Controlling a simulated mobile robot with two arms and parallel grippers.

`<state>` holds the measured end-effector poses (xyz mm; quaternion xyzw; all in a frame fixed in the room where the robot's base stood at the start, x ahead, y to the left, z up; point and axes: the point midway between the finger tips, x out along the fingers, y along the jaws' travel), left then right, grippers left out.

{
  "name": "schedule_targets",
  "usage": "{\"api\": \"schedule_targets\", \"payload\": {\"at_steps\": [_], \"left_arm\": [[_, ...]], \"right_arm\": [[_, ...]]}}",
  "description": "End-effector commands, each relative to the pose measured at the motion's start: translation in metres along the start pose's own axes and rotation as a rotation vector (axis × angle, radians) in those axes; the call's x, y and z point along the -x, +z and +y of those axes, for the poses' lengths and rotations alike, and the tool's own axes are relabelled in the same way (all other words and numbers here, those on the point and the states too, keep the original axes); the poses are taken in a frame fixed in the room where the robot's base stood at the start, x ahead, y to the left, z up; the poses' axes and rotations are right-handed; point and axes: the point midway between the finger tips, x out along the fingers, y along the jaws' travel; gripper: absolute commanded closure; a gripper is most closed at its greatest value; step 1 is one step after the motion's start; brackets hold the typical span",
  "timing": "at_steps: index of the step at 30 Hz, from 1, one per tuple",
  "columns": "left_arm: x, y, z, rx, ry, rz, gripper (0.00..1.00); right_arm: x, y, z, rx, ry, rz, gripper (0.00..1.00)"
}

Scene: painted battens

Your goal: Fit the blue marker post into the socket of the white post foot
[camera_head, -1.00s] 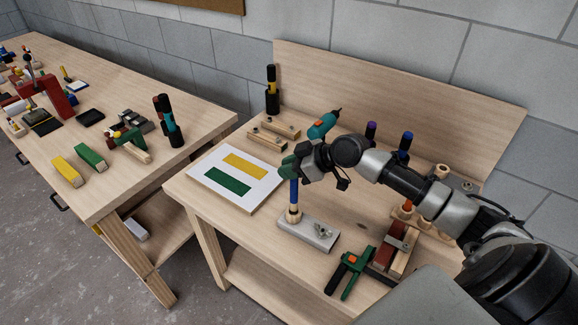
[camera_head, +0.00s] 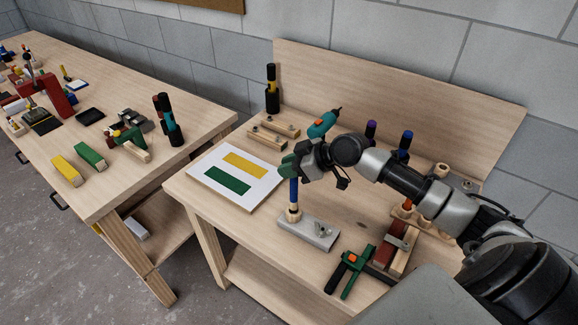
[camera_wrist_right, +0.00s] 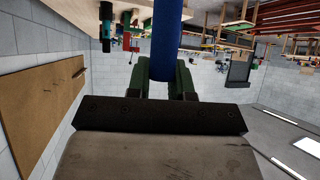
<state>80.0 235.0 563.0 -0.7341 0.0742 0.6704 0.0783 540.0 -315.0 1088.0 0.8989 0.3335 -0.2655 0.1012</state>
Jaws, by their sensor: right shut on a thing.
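The blue marker post (camera_head: 294,189) stands about upright in the head view. My right gripper (camera_head: 289,168) is shut on its upper part. In the right wrist view the post (camera_wrist_right: 164,45) rises between the two green fingers (camera_wrist_right: 166,85). The post's lower end meets the socket's top in the picture. I cannot tell how deep it sits. My left gripper is out of view.
A white board with yellow and green rectangles (camera_head: 213,168) lies left of the foot. A green and black clamp (camera_head: 351,270) lies at the bench's front. A teal drill (camera_head: 323,124) and wooden blocks (camera_head: 280,125) are behind. A second bench (camera_head: 110,195) stands left.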

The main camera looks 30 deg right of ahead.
Motion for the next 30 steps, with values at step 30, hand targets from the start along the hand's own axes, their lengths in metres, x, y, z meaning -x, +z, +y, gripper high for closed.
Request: {"api": "schedule_targets", "payload": {"at_steps": [30], "left_arm": [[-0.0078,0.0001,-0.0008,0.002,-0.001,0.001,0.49]], "right_arm": [[-0.0044,0.0070,0.0000,0.000,0.000,0.000,1.00]]}}
